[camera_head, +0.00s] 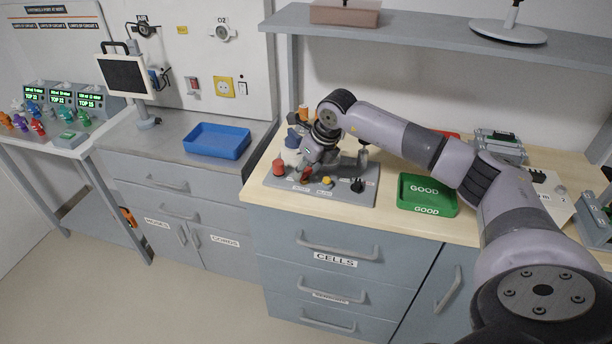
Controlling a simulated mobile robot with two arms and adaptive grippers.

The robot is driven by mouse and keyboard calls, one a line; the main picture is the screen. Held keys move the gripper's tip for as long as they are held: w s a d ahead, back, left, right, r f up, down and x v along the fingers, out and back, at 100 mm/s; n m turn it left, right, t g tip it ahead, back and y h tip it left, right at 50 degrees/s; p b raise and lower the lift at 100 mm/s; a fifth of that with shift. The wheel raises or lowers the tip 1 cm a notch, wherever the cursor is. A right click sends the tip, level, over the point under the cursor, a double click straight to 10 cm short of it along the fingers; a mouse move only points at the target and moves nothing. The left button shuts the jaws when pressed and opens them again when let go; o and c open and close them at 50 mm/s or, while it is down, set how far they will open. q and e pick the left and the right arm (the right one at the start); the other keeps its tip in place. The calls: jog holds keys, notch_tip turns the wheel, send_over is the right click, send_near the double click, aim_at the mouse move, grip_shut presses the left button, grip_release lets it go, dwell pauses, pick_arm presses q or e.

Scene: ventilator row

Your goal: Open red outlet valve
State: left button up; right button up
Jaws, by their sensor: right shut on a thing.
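A grey valve board (335,197) lies on the wooden bench top. My right gripper (308,172) is over its left half, pointing down, and is shut on a small red valve (305,176). The fingers and wrist hide most of this valve, so I cannot tell how far it is turned. A second red part (278,168), like a short post, stands at the board's left end, apart from the gripper. A yellow knob (327,181) and a black knob (357,185) sit further right on the board. My left gripper is not in view.
A green tray marked GOOD (428,209) stands right of the board, under my right arm. A blue tray (217,140) is on the grey counter to the left. A grey shelf (420,32) runs above the bench. Drawers (335,247) are below.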

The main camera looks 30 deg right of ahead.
jog(key=n+y+b, duration=0.1)
jog(key=n, duration=0.1)
jog(key=shift+w+d+n, duration=0.1)
jog(key=shift+d+n, duration=0.05)
jog(key=shift+n, duration=0.15)
jog(key=shift+n+g+y+b, duration=0.4)
jog(key=shift+n, duration=0.9)
jog(key=o, duration=1.2)
jog(key=shift+c, duration=0.2)
jog(key=shift+d+r, duration=0.1)
jog(key=v, duration=1.1)
jog(key=shift+r, duration=0.4)
